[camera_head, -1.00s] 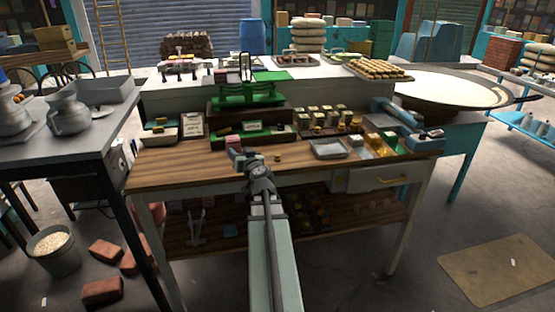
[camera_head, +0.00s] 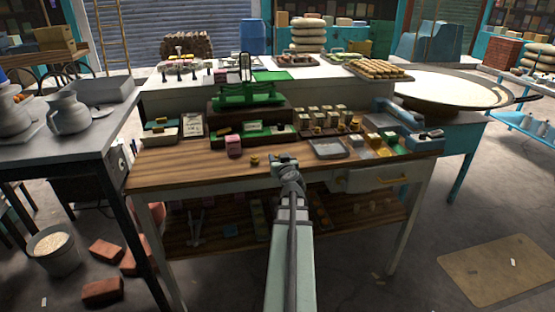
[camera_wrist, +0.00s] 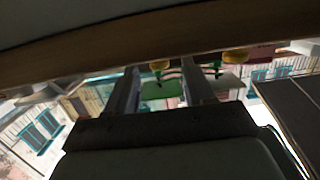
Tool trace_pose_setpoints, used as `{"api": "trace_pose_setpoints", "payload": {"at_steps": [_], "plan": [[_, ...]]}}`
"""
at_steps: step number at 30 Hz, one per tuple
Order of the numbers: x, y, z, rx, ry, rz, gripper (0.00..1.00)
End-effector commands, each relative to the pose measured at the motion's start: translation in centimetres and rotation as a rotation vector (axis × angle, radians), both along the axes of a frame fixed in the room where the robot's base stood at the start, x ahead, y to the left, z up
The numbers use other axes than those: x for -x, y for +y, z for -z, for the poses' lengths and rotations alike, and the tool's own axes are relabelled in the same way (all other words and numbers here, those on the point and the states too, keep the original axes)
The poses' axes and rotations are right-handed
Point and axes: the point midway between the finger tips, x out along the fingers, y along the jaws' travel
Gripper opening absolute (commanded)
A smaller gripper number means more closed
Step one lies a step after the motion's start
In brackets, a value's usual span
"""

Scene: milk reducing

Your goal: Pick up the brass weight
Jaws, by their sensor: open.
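A small brass weight (camera_head: 254,160) stands on the front of the wooden table (camera_head: 200,165). My gripper (camera_head: 284,159) is just right of it, over the table's front edge, and hides a spot where a second brass piece stood in the earlier head view. The wrist view appears upside down. There, my gripper (camera_wrist: 160,72) has its two fingers apart with nothing held between them. One brass piece (camera_wrist: 160,64) shows in line with the gap between the fingers, and another brass piece (camera_wrist: 235,55) shows right of them. I cannot tell the exact distance to either.
A pink block (camera_head: 234,146) stands left of the brass weight. A green balance scale (camera_head: 248,98) is behind. A grey tray (camera_head: 328,149) lies to the right, with several small goods beyond. A white drawer (camera_head: 375,179) is under the right side. Bare tabletop lies to the left.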

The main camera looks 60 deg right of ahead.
Motion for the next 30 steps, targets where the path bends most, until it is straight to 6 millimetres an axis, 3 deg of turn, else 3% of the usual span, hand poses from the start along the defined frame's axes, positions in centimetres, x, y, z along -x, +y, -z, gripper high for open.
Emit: {"api": "trace_pose_setpoints", "payload": {"at_steps": [6, 15, 30], "plan": [[-2.3, -2.4, 0.5, -0.002, 0.0, -0.001, 0.53], [-2.5, -2.5, 0.6, -0.001, -0.001, 0.0, 0.53], [-2.5, -2.5, 0.5, -0.001, -0.001, 0.0, 0.05]]}}
